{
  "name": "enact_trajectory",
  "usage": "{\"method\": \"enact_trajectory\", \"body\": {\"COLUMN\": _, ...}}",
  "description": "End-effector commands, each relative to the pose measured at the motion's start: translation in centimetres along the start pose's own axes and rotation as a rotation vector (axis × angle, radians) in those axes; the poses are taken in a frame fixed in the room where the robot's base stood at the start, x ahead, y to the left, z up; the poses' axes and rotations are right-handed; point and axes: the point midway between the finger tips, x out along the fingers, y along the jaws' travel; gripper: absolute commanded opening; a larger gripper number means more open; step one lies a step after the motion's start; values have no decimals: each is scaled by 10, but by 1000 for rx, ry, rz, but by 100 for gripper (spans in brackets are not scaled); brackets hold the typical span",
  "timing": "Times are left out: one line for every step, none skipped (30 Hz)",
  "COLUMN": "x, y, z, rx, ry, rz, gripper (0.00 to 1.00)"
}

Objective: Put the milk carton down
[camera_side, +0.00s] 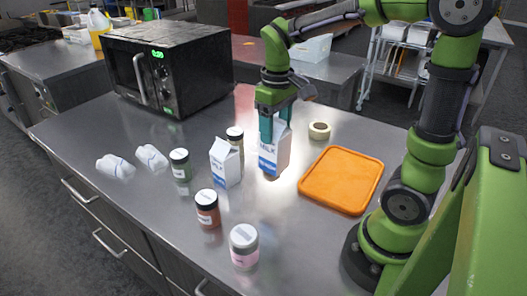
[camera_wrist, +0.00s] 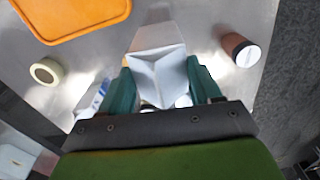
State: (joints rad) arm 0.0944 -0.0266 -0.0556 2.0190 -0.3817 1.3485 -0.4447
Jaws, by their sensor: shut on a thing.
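A white and blue milk carton (camera_side: 273,151) is upright over the steel counter (camera_side: 145,220). My gripper (camera_side: 277,124) is shut on its top from above. In the wrist view the milk carton (camera_wrist: 158,62) sits between the two teal fingers of my gripper (camera_wrist: 157,85). I cannot tell whether its base touches the counter. A second white carton (camera_side: 225,163) stands just to its left in the side view.
An orange tray (camera_side: 342,180) lies to the right, with a tape roll (camera_side: 319,130) behind it. Several jars, including a red-brown one (camera_side: 207,208) and a pink one (camera_side: 244,246), stand in front. A black microwave (camera_side: 168,65) stands behind left. White crumpled items (camera_side: 116,167) lie at left.

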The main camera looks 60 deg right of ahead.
Motion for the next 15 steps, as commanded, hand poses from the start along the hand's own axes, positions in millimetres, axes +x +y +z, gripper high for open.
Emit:
{"method": "enact_trajectory", "body": {"x": -2, "y": 20, "z": 3, "rx": 62, "ry": 4, "rz": 1, "gripper": 0}}
{"method": "enact_trajectory", "body": {"x": -2, "y": 32, "z": 6, "rx": 95, "ry": 4, "rz": 1, "gripper": 0}}
{"method": "enact_trajectory", "body": {"x": -2, "y": 48, "z": 12, "rx": 134, "ry": 5, "rz": 2, "gripper": 0}}
{"method": "enact_trajectory", "body": {"x": -3, "y": 61, "z": 17, "rx": 158, "ry": 6, "rz": 2, "gripper": 0}}
{"method": "enact_trajectory", "body": {"x": -3, "y": 74, "z": 22, "rx": 181, "ry": 6, "rz": 3, "gripper": 0}}
{"method": "enact_trajectory", "body": {"x": -2, "y": 92, "z": 31, "rx": 202, "ry": 7, "rz": 3, "gripper": 0}}
{"method": "enact_trajectory", "body": {"x": -2, "y": 104, "z": 38, "rx": 213, "ry": 6, "rz": 4, "gripper": 0}}
{"method": "enact_trajectory", "body": {"x": -2, "y": 115, "z": 46, "rx": 220, "ry": 6, "rz": 4, "gripper": 0}}
{"method": "enact_trajectory", "body": {"x": -2, "y": 129, "z": 56, "rx": 225, "ry": 6, "rz": 5, "gripper": 0}}
{"method": "enact_trajectory", "body": {"x": -1, "y": 139, "z": 64, "rx": 226, "ry": 6, "rz": 5, "gripper": 0}}
{"method": "enact_trajectory", "body": {"x": -1, "y": 148, "z": 73, "rx": 223, "ry": 5, "rz": 5, "gripper": 0}}
{"method": "enact_trajectory", "body": {"x": 0, "y": 159, "z": 84, "rx": 215, "ry": 4, "rz": 5, "gripper": 0}}
{"method": "enact_trajectory", "body": {"x": 0, "y": 166, "z": 92, "rx": 206, "ry": 4, "rz": 5, "gripper": 0}}
{"method": "enact_trajectory", "body": {"x": 1, "y": 172, "z": 99, "rx": 192, "ry": 4, "rz": 5, "gripper": 0}}
{"method": "enact_trajectory", "body": {"x": 2, "y": 178, "z": 108, "rx": 168, "ry": 2, "rz": 4, "gripper": 0}}
